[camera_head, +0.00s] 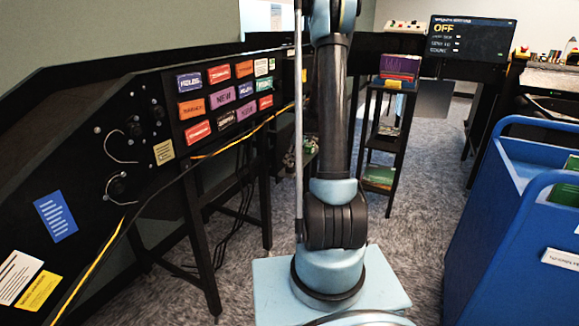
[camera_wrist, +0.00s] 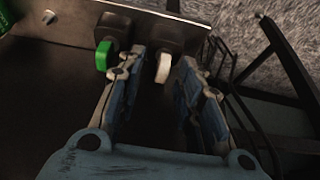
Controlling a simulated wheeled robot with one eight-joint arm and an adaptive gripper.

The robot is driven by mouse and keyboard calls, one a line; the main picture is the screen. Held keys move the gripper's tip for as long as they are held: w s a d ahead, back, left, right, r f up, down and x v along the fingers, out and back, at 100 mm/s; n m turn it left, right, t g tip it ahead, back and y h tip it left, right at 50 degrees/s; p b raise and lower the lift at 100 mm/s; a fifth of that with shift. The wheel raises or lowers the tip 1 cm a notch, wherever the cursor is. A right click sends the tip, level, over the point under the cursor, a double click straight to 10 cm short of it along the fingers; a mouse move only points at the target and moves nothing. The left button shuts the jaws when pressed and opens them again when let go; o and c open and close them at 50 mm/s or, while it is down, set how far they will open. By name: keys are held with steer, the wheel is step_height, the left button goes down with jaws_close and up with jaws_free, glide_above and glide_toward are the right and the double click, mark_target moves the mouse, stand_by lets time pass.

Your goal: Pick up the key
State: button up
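I cannot make out a clear key in either view. In the wrist view, my gripper (camera_wrist: 162,72) is open, its two blue-grey fingers apart with nothing held between them. A green rounded piece (camera_wrist: 103,55) on another dark block lies just left of the left finger. I cannot tell whether either piece is a key. In the head view my arm rises through the middle, and the gripper is out of frame.
A black panel with coloured labels (camera_head: 222,92) and a yellow cable (camera_head: 97,252) runs along the left. A blue cart (camera_head: 490,215) stands at the right. A small black shelf (camera_head: 371,145) and a screen reading OFF (camera_head: 470,42) are behind. Carpet (camera_head: 425,200) lies open between arm and cart.

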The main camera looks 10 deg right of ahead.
jaws_close()
step_height(320, 180, up, 23)
steer(key=shift+f, duration=0.2)
stand_by(1.3)
stand_by(0.4)
